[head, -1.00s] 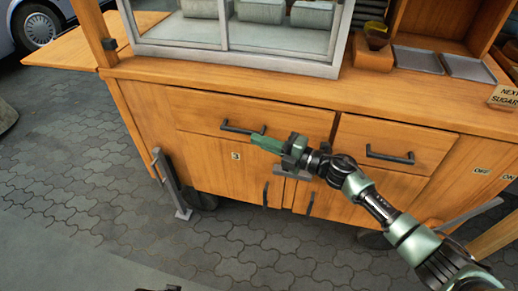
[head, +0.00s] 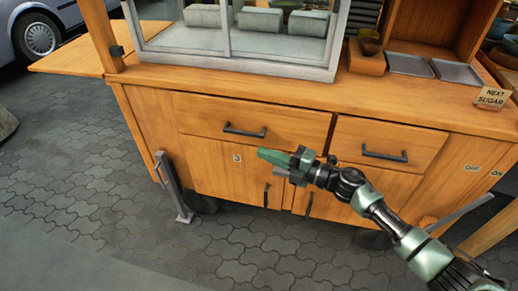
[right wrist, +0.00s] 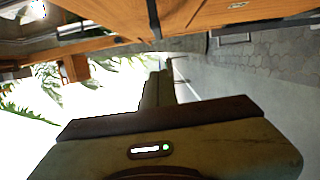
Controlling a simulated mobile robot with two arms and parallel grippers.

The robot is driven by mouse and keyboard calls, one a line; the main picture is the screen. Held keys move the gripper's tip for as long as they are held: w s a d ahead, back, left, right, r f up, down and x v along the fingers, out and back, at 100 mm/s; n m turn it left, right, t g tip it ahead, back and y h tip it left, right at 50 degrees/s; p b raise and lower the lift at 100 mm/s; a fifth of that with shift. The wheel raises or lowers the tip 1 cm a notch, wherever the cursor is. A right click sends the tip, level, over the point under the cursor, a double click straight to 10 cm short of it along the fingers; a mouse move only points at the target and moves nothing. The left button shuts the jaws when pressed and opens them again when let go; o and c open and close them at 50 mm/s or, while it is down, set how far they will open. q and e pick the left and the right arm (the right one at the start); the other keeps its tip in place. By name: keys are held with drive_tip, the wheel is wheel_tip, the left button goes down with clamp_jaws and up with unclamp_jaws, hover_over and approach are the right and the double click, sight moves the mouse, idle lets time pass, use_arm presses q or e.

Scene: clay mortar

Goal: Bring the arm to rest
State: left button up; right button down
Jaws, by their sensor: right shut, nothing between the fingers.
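My right arm (head: 395,222) comes in from the lower right of the head view. Its gripper (head: 272,156) is shut and empty, in front of the cart's lower doors and just below the left drawer (head: 250,122). The gripper's body fills the lower part of the right wrist view (right wrist: 165,140), with its fingers (right wrist: 158,90) together beyond it. My left gripper is not in view.
The wooden cart (head: 160,140) has black handles on two drawers and on its doors. A glass case (head: 250,45) and metal trays (head: 410,64) stand on its top. A metal leg (head: 175,188) stands at its left. Grey paving (head: 90,190) in front is open.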

drive_tip(key=v, duration=0.7)
drive_tip(key=d+f+m+t+h, duration=0.55)
drive_tip(key=f+m+h, duration=0.6)
drive_tip(key=m, duration=0.45)
drive_tip(key=s+d+f+m+g+h, duration=0.35)
drive_tip(key=s+f+m, duration=0.25)
drive_tip(key=s+f, duration=0.3)
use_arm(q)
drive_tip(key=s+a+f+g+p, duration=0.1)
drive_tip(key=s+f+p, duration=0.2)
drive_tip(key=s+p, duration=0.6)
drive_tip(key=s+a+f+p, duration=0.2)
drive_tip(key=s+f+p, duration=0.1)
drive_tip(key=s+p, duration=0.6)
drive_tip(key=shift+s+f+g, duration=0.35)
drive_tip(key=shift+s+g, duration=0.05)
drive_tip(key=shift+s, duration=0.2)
use_arm(e)
drive_tip(key=s+f+m+g, duration=0.1)
drive_tip(key=s+f+g, duration=0.2)
drive_tip(key=s, duration=1)
drive_tip(key=s+d+f+m+g, duration=0.1)
drive_tip(key=s+f+g, duration=0.3)
drive_tip(key=s+f, duration=0.4)
drive_tip(key=s+d+f+m+g, duration=0.1)
drive_tip(key=s+f+m+g, duration=0.2)
drive_tip(key=s, duration=1.5)
wheel_tip(320, 180, down, 3)
drive_tip(key=shift+r+g, duration=0.2)
drive_tip(key=shift+g, duration=0.1)
